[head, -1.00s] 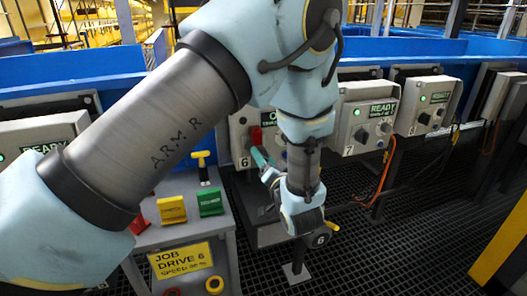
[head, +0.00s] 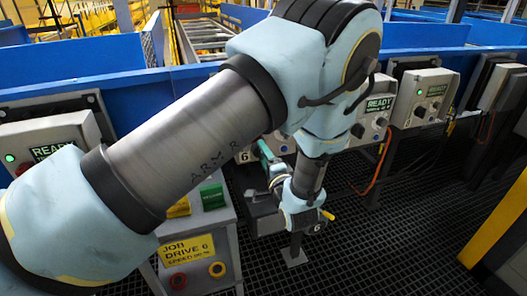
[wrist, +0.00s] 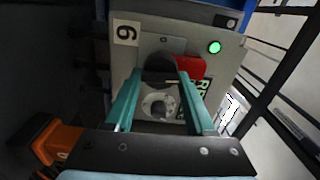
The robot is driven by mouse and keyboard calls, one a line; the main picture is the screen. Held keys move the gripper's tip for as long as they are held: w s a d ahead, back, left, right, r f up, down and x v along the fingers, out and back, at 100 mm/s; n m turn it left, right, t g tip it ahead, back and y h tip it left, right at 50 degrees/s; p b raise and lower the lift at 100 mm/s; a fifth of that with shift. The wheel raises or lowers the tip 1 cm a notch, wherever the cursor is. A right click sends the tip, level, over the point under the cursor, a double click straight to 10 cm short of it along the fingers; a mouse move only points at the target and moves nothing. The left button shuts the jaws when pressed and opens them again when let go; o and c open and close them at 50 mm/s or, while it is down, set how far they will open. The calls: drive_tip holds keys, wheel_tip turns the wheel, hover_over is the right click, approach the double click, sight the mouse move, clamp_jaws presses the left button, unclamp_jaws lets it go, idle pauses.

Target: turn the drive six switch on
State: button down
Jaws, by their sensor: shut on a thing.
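The drive six box shows its 6 label (wrist: 127,32) in the wrist view, turned on its side. Its black switch knob (wrist: 158,68) sits between the teal fingers of my gripper (wrist: 160,76), which are shut on it. A small 0 mark shows above the knob, and a pale pointer line shows on its right side. A red block (wrist: 190,67) is beside the knob, and a green lamp (wrist: 214,47) is lit. A grey dial (wrist: 159,104) lies below, between the fingers. In the head view my arm hides most of this box; my gripper (head: 265,152) reaches its front.
In the head view, neighbouring drive boxes (head: 424,98) with READY displays stand to the right, with an orange cable (head: 379,165) hanging. A job console with a yellow Drive 6 sign (head: 187,249) is at front left. A yellow post (head: 497,235) stands at right.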

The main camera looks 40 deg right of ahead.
drive_tip(key=shift+m, duration=0.4)
drive_tip(key=shift+c, duration=1.3)
unclamp_jaws()
drive_tip(key=b+v, duration=0.2)
drive_tip(key=v, duration=0.8)
drive_tip(key=shift+s+a, duration=0.15)
drive_tip(key=shift+s, duration=0.25)
